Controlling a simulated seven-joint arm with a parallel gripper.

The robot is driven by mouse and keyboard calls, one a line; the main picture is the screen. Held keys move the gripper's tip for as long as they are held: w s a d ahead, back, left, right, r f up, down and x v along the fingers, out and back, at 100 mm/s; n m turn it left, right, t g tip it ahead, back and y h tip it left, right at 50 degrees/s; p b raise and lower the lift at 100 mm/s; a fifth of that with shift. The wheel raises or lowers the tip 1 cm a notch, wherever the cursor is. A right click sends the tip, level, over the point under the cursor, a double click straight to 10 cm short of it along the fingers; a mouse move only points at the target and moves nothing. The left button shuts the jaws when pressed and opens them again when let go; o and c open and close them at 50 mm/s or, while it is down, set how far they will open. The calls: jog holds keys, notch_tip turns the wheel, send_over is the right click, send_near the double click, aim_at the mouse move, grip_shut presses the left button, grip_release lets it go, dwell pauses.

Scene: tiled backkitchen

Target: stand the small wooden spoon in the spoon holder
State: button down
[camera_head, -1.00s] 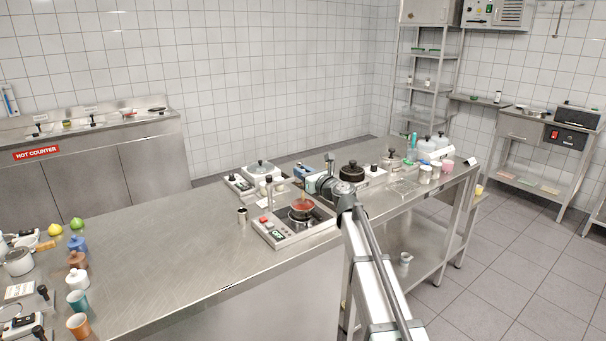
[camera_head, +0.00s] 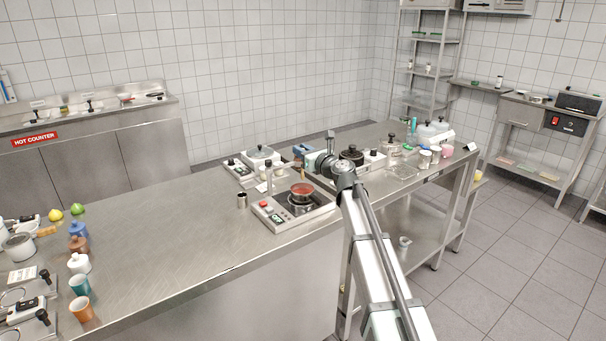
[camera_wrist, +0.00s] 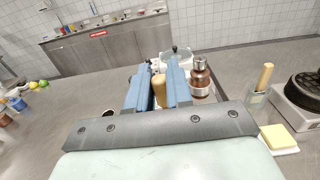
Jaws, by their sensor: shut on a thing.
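My gripper (camera_wrist: 158,92) has its blue fingers shut on the small wooden spoon (camera_wrist: 159,88); the tan wood shows between them. The spoon's lower end is hidden in the wrist view. A small steel cup (camera_head: 242,200), open at the top, stands left of the hot plate and may be the spoon holder. A dark round opening (camera_wrist: 107,113), probably this cup, is partly hidden by my gripper. The spoon is not clear in the head view.
A brown bottle (camera_wrist: 200,80) is just right of my fingers. The counter (camera_head: 170,225) left of the steel cup is clear.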

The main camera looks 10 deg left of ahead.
jog(key=shift+a, duration=0.15)
jog(key=s+a+f+n+g+y, duration=0.15)
jog(key=s+a, duration=0.25)
jog(key=a, duration=0.7)
jog(key=s+a+f+n+g+y, duration=0.15)
jog(key=s+a, duration=0.25)
jog(key=a, duration=0.8)
jog(key=shift+w+d+m+t+h, duration=0.4)
jog(key=shift+w+m+t+h, duration=0.1)
jog(key=shift+w, duration=0.2)
jog(key=shift+w+d+m+t+h, duration=0.4)
jog(key=shift+w+m+t+h, duration=0.1)
jog(key=shift+w, duration=0.15)
jog(key=shift+w+d+m+t+h, duration=0.4)
jog(key=shift+w+m+t+h, duration=0.1)
jog(key=shift+w, duration=0.2)
jog(key=shift+f, duration=2.95)
jog(key=shift+c, duration=2.4)
grip_release()
